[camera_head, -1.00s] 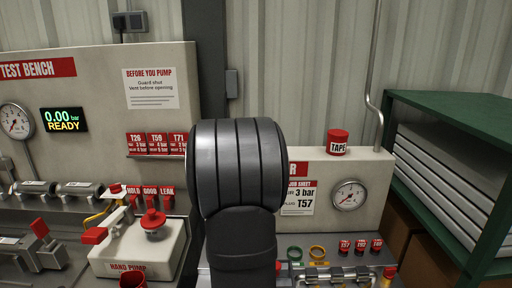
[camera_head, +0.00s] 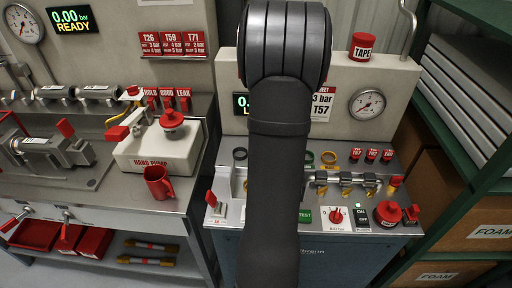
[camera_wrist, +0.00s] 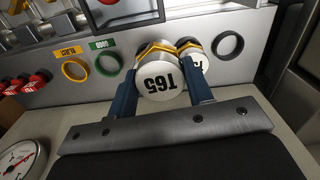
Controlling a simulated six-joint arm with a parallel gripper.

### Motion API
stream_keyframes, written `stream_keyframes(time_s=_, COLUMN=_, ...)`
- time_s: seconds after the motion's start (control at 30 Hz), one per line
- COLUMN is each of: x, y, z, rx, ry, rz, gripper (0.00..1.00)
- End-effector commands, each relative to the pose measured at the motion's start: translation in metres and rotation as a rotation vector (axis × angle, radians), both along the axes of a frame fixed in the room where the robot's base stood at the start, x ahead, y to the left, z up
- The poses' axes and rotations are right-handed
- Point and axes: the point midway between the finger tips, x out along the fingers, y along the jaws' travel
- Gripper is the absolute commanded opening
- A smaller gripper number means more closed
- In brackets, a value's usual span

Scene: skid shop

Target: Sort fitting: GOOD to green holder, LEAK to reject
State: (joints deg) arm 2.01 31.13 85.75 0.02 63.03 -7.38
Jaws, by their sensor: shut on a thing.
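In the wrist view my gripper (camera_wrist: 157,66) is shut on a silver cylindrical fitting (camera_wrist: 160,84) marked T65, with a yellow band at its far end. A second labelled cylinder (camera_wrist: 195,63) shows beside it, partly behind the right finger; I cannot tell if it is separate. The green ring holder (camera_wrist: 109,63), with a green GOOD label, is left of the fitting. The yellow ring holder (camera_wrist: 75,69), with a yellow label, is farther left. The green (camera_head: 309,157) and yellow (camera_head: 328,158) rings also show in the head view, where my arm hides the gripper.
A black ring (camera_wrist: 228,44) is right of the fitting. In the head view, a row of valves (camera_head: 345,180), a red knob (camera_head: 387,214) and a gauge (camera_head: 367,104) crowd the right panel. A hand pump (camera_head: 158,145) and red mug (camera_head: 158,182) stand left. Green shelving (camera_head: 470,175) borders the right.

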Motion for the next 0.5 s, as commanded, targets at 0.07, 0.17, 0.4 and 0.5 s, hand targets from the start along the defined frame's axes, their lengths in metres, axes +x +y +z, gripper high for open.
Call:
stream_keyframes(time_s=0.07, x=0.016, y=-0.040, z=0.003, rx=0.000, ry=0.000, rz=-0.026, gripper=0.30)
stream_keyframes(time_s=0.17, x=0.029, y=-0.086, z=0.007, rx=0.000, ry=0.000, rz=-0.050, gripper=0.30)
stream_keyframes(time_s=0.4, x=0.040, y=-0.172, z=0.014, rx=0.000, ry=0.000, rz=-0.084, gripper=0.30)
stream_keyframes(time_s=0.5, x=0.040, y=-0.191, z=0.015, rx=0.001, ry=0.002, rz=-0.091, gripper=0.30)
